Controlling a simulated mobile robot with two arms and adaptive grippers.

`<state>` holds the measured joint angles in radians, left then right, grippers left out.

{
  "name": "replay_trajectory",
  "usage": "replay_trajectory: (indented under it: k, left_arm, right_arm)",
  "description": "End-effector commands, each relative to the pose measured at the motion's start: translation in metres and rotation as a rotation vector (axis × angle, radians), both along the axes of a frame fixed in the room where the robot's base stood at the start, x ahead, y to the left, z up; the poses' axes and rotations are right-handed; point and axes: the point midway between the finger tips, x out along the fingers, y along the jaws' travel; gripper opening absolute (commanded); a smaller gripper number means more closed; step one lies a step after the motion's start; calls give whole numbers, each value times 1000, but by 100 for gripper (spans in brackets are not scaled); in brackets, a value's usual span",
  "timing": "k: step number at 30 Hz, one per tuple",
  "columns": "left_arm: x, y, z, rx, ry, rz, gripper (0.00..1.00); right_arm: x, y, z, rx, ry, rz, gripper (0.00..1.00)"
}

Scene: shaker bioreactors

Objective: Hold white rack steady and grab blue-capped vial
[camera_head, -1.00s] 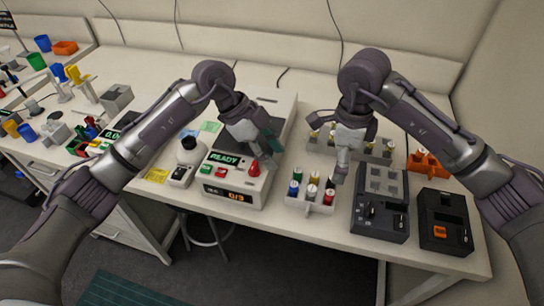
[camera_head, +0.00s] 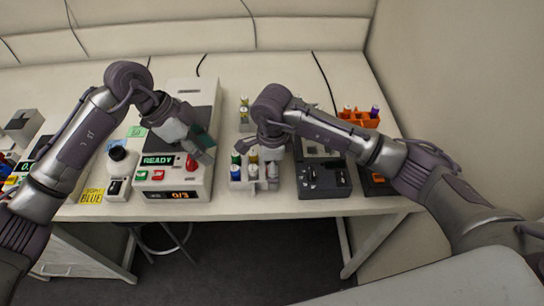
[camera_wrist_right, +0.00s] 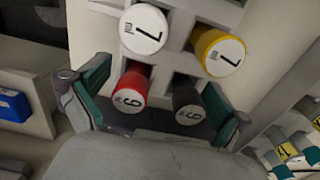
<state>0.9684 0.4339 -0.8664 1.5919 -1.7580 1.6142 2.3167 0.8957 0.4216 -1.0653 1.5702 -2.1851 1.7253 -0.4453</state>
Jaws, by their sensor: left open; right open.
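The small white rack (camera_head: 247,186) stands near the table's front edge in the head view, holding several capped vials upright. The blue-capped vial (camera_head: 236,171) is in its front left corner, with a green-capped vial (camera_head: 236,158) behind it. My right gripper (camera_head: 271,165) is open over the rack's right end. In the right wrist view its open fingers (camera_wrist_right: 156,98) stand either side of the red-capped vial (camera_wrist_right: 132,88) and black-capped vial (camera_wrist_right: 188,98). My left gripper (camera_head: 207,150) is open and empty, above the right part of the READY device, left of the rack.
The READY device (camera_head: 172,184) stands left of the rack, with its red knob (camera_head: 191,163) near my left gripper. A dark device (camera_head: 322,183) stands close on the right. An orange rack (camera_head: 360,119) is farther back. A strip of bare table lies before the rack.

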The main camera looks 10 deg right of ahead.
Motion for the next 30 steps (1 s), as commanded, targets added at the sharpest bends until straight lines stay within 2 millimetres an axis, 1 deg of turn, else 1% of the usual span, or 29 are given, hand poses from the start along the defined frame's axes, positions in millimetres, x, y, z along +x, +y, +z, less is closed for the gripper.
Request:
replay_trajectory:
  k: [4,11,12,14,21,22,30]
  left_arm:
    - [0,0,0,0,0,0,42]
    - [0,0,0,0,0,0,42]
    - [0,0,0,0,0,0,42]
    - [0,0,0,0,0,0,42]
    - [0,0,0,0,0,0,42]
    - [0,0,0,0,0,0,42]
    - [0,0,0,0,0,0,42]
  right_arm:
    - [0,0,-7,-1,-1,1,100]
    - [0,0,-7,-1,-1,0,100]
    - [0,0,-7,-1,-1,0,98]
    - [0,0,-7,-1,-1,0,88]
    - [0,0,-7,0,-1,0,48]
    - [0,0,-7,-1,-1,0,45]
    - [0,0,-7,0,-1,0,45]
